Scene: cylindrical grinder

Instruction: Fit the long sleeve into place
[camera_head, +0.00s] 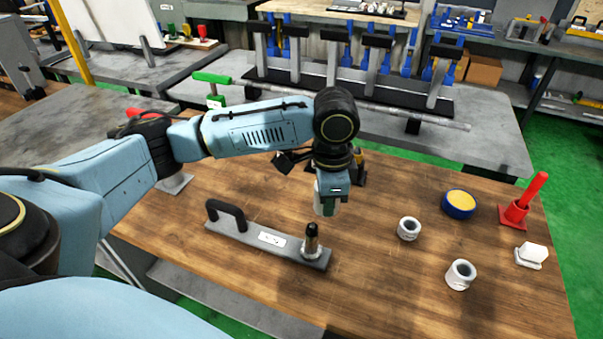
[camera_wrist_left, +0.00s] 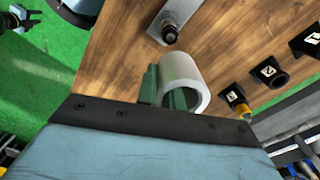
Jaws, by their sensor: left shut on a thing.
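My left gripper (camera_head: 328,202) is shut on a white sleeve (camera_head: 325,206), gripped between green fingers. In the left wrist view the sleeve (camera_wrist_left: 182,80) shows its open end and hollow bore. A grey plate (camera_head: 232,233) with a black handle lies on the wooden table, with a dark-tipped upright post (camera_head: 311,243) at its right end. The held sleeve is above and behind the post, apart from it. The post also shows in the left wrist view (camera_wrist_left: 169,33). A small dark gripper, apparently my right one, shows at the top left of the wrist view (camera_wrist_left: 20,18); its jaws are unclear.
Two white sleeves (camera_head: 409,229) (camera_head: 460,275) stand to the right on the table. Farther right are a blue-and-yellow round piece (camera_head: 459,204), a red holder (camera_head: 515,213) and a white block (camera_head: 531,255). Dark labelled holders (camera_wrist_left: 268,72) stand behind the gripper.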

